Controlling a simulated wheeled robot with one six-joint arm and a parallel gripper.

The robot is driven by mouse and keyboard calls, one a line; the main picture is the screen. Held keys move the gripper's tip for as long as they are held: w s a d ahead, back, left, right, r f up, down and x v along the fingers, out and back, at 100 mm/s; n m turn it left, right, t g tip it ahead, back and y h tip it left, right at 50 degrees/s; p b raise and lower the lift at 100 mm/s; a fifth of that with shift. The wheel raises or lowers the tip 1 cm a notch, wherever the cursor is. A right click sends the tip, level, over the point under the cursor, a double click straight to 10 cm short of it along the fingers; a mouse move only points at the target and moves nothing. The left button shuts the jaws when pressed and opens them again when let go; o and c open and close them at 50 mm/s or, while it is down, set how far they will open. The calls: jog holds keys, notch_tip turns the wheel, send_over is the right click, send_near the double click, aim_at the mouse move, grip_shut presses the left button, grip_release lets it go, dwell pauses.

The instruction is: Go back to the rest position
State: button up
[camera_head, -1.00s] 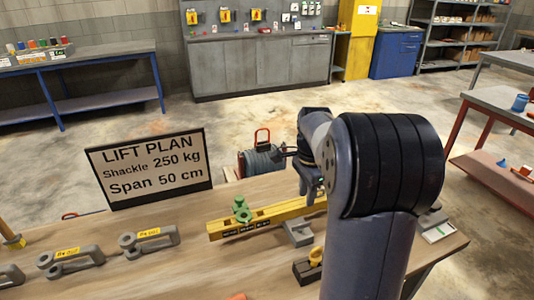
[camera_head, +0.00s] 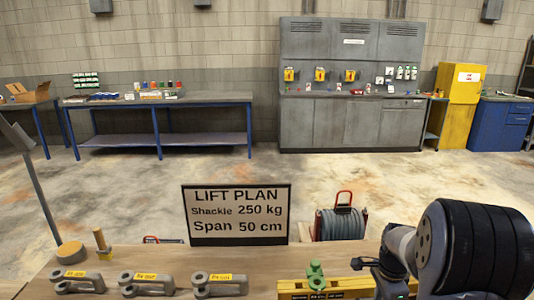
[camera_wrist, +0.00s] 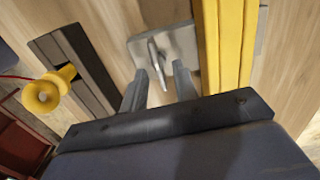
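My gripper (camera_wrist: 160,68) is open in the wrist view, its two dark fingers apart. It hangs over a grey plate (camera_wrist: 143,47) with an upright metal piece; I cannot tell whether the fingers touch it. In the head view my gripper (camera_head: 364,264) shows partly, small and dark, beside my arm at the lower right. The yellow beam (camera_wrist: 232,40) runs along the right of the wrist view. In the head view the beam (camera_head: 295,287) carries a green shackle (camera_head: 316,275). No object is seen held.
Grey shackles with yellow labels (camera_head: 146,284) lie at left. A dark block (camera_wrist: 75,70) with a yellow eye piece (camera_wrist: 45,93) lies nearby.

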jog(key=shift+r, duration=0.2)
notch_tip(320, 180, up, 10)
notch_tip(320, 180, down, 10)
jog(key=shift+s+f, duration=0.1)
jog(key=shift+f, duration=0.1)
jog(key=n, duration=0.3)
jog(key=shift+w, duration=0.2)
jog(key=shift+a+n+p, duration=0.1)
jog(key=shift+n+p, duration=0.25)
jog(key=shift+n, duration=1.75)
jog(key=shift+a, duration=0.1)
